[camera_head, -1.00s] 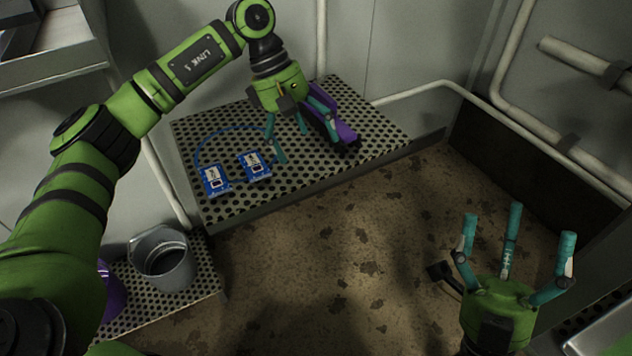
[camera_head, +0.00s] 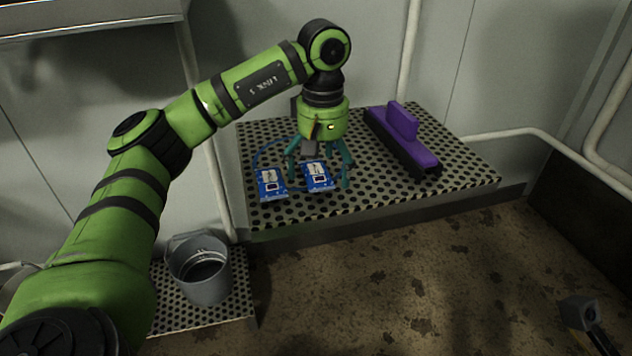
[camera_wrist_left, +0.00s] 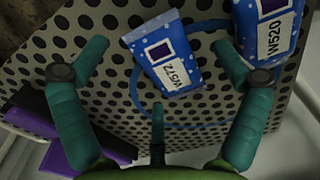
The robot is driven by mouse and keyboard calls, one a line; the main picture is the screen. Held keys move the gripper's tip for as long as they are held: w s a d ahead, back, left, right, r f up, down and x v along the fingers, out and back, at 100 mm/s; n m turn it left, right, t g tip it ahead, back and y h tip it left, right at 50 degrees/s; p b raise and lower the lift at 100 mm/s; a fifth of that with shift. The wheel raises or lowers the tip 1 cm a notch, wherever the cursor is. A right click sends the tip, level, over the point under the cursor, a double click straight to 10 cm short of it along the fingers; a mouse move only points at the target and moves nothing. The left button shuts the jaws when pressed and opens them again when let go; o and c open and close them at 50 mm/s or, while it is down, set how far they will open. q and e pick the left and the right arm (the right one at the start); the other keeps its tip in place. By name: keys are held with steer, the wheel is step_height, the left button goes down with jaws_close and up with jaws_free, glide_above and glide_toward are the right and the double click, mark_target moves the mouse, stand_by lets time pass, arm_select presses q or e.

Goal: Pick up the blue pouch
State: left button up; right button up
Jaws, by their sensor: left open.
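Two blue pouches with white labels lie on the perforated metal table. The right pouch (camera_head: 319,178) reads W572 in the wrist view (camera_wrist_left: 177,72); the left pouch (camera_head: 271,186) reads W520 there (camera_wrist_left: 284,52). My left gripper (camera_head: 318,174) points down over the right pouch with its teal fingers spread. In the left wrist view the W572 pouch lies in the gap between the open fingers (camera_wrist_left: 161,48), and the W520 pouch lies beyond the right finger. Nothing is held. My right gripper's fingers are out of view.
A purple and black brush-like object (camera_head: 408,140) lies on the table (camera_head: 452,178) right of my left gripper. A thin blue loop (camera_wrist_left: 200,124) lies on the table near the pouches. A grey bucket (camera_head: 201,270) stands on a lower perforated shelf at left. Pipes run along the walls.

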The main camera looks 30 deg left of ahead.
arm_select(q)
steer(key=shift+c, duration=0.4)
steer(key=c, duration=1.2)
steer(key=shift+o, duration=0.2)
